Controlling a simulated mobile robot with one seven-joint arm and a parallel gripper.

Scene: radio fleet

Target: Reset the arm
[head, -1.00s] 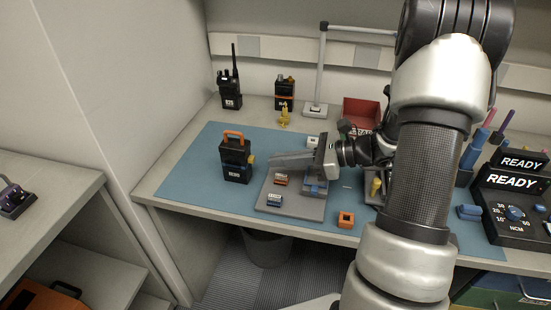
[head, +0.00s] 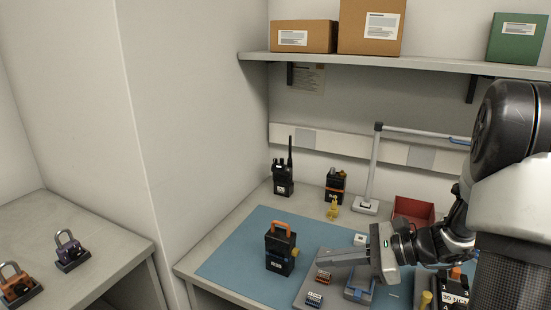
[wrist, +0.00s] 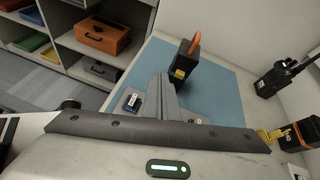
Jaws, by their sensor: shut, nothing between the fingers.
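My gripper (head: 345,258) is shut and empty. It hangs above the grey tray (head: 308,291) on the blue mat (head: 233,262), with its fingers pointing left. In the wrist view its closed fingers (wrist: 163,98) reach over the mat. My arm comes in from the right side of the head view. A black device with an orange handle (head: 279,249) stands upright on the mat, left of the fingertips and apart from them. It also shows in the wrist view (wrist: 184,62).
A lamp post (head: 374,165) and red bin (head: 413,211) are near my arm. A shelf (head: 420,66) with boxes runs above. Padlock-like items (head: 70,252) sit far left.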

